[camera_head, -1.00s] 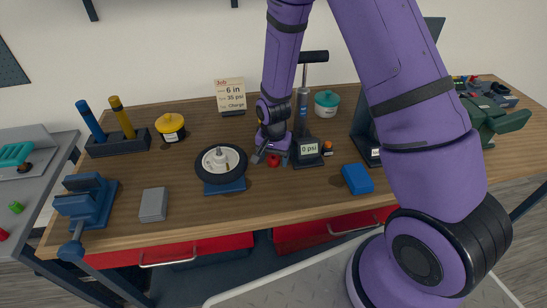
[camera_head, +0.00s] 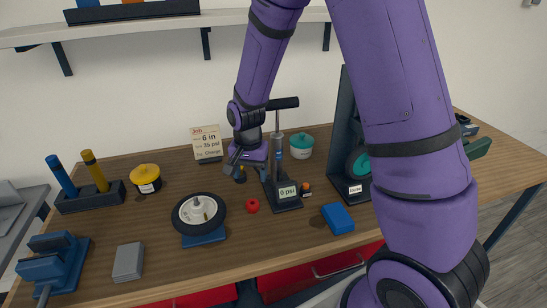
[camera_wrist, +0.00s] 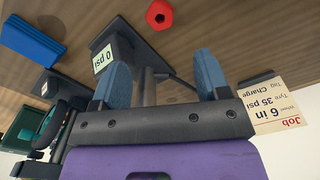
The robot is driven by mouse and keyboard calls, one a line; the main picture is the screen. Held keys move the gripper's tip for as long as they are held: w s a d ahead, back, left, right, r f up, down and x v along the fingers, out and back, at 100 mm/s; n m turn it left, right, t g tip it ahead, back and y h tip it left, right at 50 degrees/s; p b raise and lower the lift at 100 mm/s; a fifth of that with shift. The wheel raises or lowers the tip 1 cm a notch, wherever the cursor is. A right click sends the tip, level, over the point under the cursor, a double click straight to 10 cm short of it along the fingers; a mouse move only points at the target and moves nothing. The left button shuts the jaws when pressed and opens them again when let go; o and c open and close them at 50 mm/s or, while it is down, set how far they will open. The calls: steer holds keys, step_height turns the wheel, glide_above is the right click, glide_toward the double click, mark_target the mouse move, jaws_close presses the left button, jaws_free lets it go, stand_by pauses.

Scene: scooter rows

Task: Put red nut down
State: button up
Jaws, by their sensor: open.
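The red nut (camera_head: 252,205) lies on the wooden bench top, between the wheel and the pump. It also shows at the top edge of the wrist view (camera_wrist: 159,14), on bare wood. My gripper (camera_head: 240,173) is behind the nut and above the bench, beside the pump and apart from the nut. In the wrist view my gripper (camera_wrist: 164,70) has its two blue fingers spread with nothing held between them.
The pump (camera_head: 286,190) with its "0 psi" display stands just right of the nut. The wheel (camera_head: 199,213) on its blue stand is to the left. A blue block (camera_head: 338,218) lies to the right. The job card (camera_head: 207,143) stands behind. Bare wood lies in front of the nut.

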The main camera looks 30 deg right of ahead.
steer(key=s+d+r+n+t, duration=0.15)
steer(key=s+r, duration=0.25)
steer(key=r, duration=0.6)
steer(key=s+d+r+n+t, duration=0.1)
steer(key=s+d+r+n, duration=0.1)
steer(key=s+r, duration=0.5)
steer(key=s+d+r+n+t, duration=0.2)
steer(key=s+d+r+n, duration=0.1)
steer(key=s+r, duration=0.8)
steer(key=s+n, duration=0.1)
steer(key=s, duration=0.2)
steer(key=shift+d+r+t, duration=0.2)
steer(key=shift+t, duration=0.15)
